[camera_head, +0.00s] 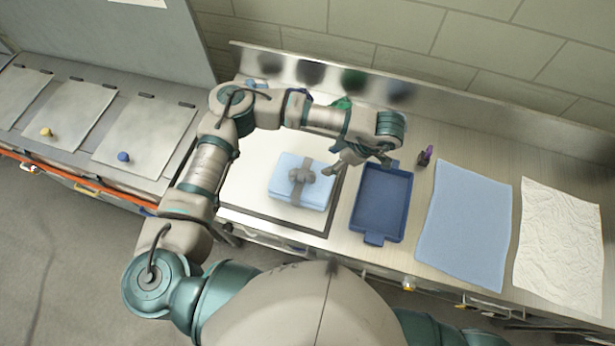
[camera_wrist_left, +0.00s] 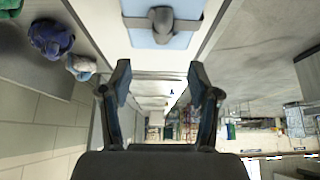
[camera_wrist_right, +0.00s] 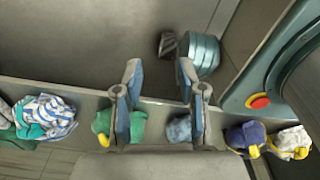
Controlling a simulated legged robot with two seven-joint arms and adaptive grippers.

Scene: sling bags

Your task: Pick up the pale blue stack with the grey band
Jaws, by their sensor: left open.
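The pale blue stack (camera_head: 290,187) lies on a white board on the counter, with a grey band and a grey knot-like lump (camera_head: 302,174) on top. In the left wrist view the stack (camera_wrist_left: 135,38) is at the top edge, partly cut off, beyond the fingertips. My left gripper (camera_head: 345,163) is just right of the stack in the head view, above and apart from it. It is open and empty in the left wrist view (camera_wrist_left: 159,75). My right gripper (camera_wrist_right: 160,72) shows only in the right wrist view, fingers apart with nothing between them.
A dark blue tray (camera_head: 380,238) stands right of the board (camera_head: 243,190). Further right lie a blue cloth (camera_head: 465,225) and a white crumpled sheet (camera_head: 560,245). A small purple item (camera_head: 425,156) stands behind the tray. A metal backsplash (camera_head: 480,125) runs along the back.

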